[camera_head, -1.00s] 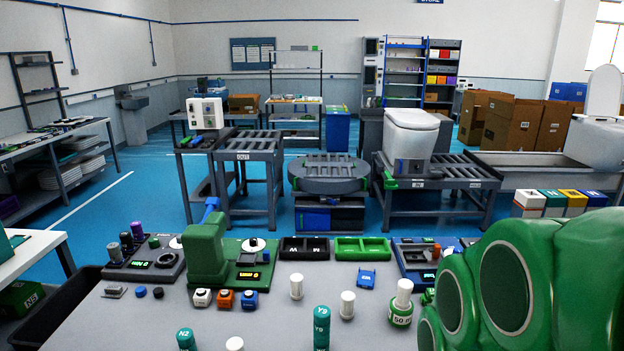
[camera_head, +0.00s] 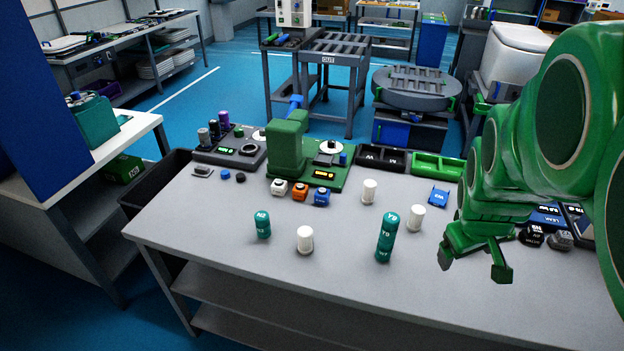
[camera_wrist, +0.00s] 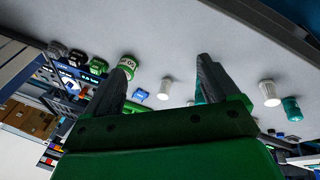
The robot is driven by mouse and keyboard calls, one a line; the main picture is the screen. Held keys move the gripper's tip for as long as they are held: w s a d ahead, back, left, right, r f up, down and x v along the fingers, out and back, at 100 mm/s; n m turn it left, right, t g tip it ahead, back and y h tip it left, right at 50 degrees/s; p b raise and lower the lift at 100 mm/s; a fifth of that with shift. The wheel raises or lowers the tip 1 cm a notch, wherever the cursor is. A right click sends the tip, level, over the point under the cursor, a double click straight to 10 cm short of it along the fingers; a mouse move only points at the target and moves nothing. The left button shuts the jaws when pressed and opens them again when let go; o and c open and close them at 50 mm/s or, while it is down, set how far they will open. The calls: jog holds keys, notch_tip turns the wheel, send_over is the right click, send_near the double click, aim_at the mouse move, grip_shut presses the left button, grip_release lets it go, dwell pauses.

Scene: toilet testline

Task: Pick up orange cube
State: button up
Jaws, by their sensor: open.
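The three stand in a row in front of the green machine (camera_head: 288,150). My gripper (camera_head: 478,262) is above the right part of the table, well to the right of the orange cube and apart from it. In the wrist view my gripper's two fingers (camera_wrist: 160,88) are spread with nothing between them that they touch. I cannot make out the orange cube in the wrist view.
Black (camera_head: 381,158) and green (camera_head: 437,166) trays lie at the back edge. The table's front left is clear.

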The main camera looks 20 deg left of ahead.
jog(key=w+d+r+n+t+h, duration=0.15)
jog(key=w+n, duration=0.25)
jog(key=w, duration=0.5)
jog(key=w+d+r+n+t+h, duration=0.1)
jog(key=w+n+t, duration=0.3)
jog(key=w, duration=0.5)
jog(key=w+a+f+n+t+y, duration=0.1)
jog(key=w+a+n+t+y, duration=0.2)
jog(key=w+a+n, duration=0.75)
jog(key=n+g+y, duration=0.5)
jog(key=n+y, duration=0.6)
jog(key=n, duration=1.2)
send_near(301, 186)
jog(key=x, duration=0.3)
jog(key=shift+s+f, duration=0.1)
jog(key=shift+s, duration=0.15)
jog(key=shift+w+x, duration=0.25)
jog(key=shift+x, duration=3.6)
